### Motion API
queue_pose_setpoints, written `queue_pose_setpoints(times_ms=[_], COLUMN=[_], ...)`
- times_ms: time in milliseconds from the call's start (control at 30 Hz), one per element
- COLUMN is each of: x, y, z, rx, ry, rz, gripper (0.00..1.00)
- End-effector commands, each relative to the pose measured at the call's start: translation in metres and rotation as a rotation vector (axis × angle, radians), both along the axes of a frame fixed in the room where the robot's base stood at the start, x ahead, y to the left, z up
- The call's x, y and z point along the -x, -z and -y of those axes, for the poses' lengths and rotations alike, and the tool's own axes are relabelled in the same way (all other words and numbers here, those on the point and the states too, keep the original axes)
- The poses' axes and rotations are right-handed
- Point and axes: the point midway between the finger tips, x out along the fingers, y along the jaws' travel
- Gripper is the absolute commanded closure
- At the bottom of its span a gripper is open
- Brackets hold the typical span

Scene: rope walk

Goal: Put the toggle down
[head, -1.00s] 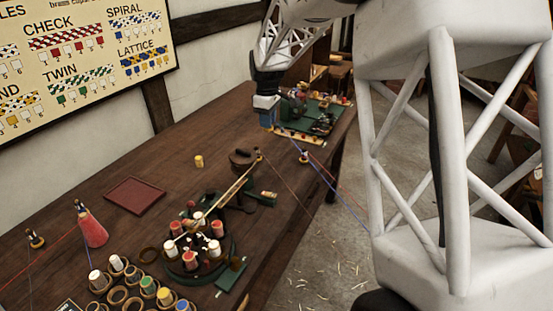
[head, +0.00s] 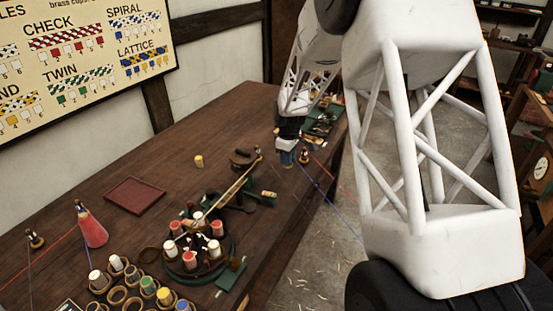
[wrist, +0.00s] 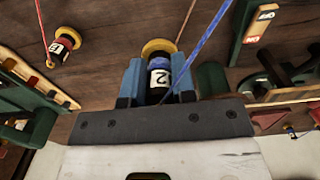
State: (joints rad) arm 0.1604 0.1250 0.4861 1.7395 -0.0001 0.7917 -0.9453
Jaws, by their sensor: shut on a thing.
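In the wrist view the toggle (wrist: 158,79), a dark spool-like piece with a yellow disc end, a blue band and a white label "2", sits between the blue fingers of my gripper (wrist: 157,84). A blue cord and a thin reddish cord run near it. In the head view my gripper (head: 287,160) is low over the table's right side; the toggle is hard to make out there. A similar piece with a red band and label "1" (wrist: 65,44) lies apart to the left in the wrist view.
The round stand with red and white bobbins (head: 187,262) is nearer the camera. A green board with parts (head: 318,122) is behind my gripper. Cords cross the right edge.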

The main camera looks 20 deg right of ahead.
Motion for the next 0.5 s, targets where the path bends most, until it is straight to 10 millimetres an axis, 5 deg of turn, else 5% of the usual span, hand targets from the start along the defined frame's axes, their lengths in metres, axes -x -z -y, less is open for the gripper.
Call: queue_pose_setpoints(times_ms=[200, 500], x=[0.0, 0.0], y=[0.023, 0.024], z=[0.0, 0.0], rx=[0.0, 0.0], ry=[0.0, 0.0], rz=[0.0, 0.001], gripper=[0.99, 0.99])
